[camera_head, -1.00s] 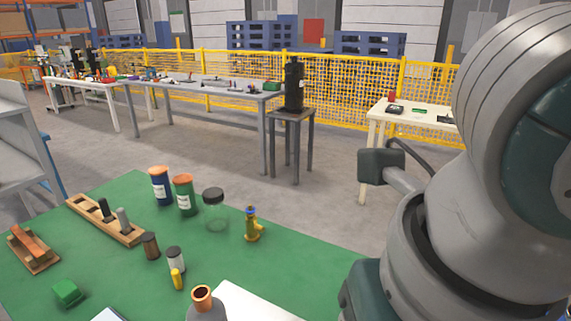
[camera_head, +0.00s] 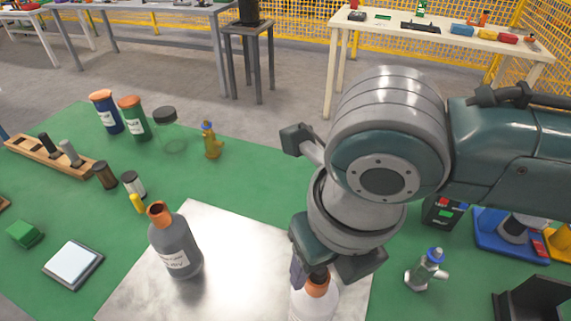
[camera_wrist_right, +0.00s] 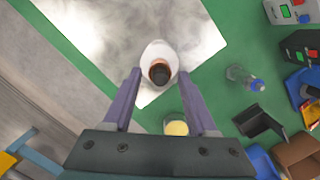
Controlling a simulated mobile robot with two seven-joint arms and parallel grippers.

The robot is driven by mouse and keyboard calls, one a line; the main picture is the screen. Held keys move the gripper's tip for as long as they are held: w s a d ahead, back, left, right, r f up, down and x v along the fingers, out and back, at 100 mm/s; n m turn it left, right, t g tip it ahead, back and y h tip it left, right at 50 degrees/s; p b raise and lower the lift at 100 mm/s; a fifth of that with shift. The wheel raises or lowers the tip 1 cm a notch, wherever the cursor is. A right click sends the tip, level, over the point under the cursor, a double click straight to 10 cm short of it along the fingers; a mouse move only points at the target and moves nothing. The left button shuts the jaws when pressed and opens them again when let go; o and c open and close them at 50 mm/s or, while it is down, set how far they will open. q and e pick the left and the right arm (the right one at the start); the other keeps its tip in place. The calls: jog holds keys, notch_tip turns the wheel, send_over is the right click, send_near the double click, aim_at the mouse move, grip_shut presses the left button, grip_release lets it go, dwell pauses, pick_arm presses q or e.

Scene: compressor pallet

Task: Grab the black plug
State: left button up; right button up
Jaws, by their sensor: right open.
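A black peg-like plug (camera_head: 47,143) stands upright in a wooden rack (camera_head: 22,150) at the far left of the green table, beside a grey one (camera_head: 70,152). My right gripper (camera_wrist_right: 159,88) is open and points down, far from the rack. Its purple fingers are on either side of a white bottle (camera_head: 313,303) with an orange neck. In the right wrist view the dark middle of that neck (camera_wrist_right: 160,73) shows; I cannot tell whether it is a plug or an opening. My left gripper is not in view.
A grey bottle (camera_head: 176,250) with an orange neck stands on a metal plate (camera_head: 235,235). Jars and small containers stand behind the plate. A grey bottle with a blue cap (camera_head: 427,270) and a black holder (camera_head: 530,300) stand to the right. The plate between the two bottles is clear.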

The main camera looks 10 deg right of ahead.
grip_shut()
dwell(0.4)
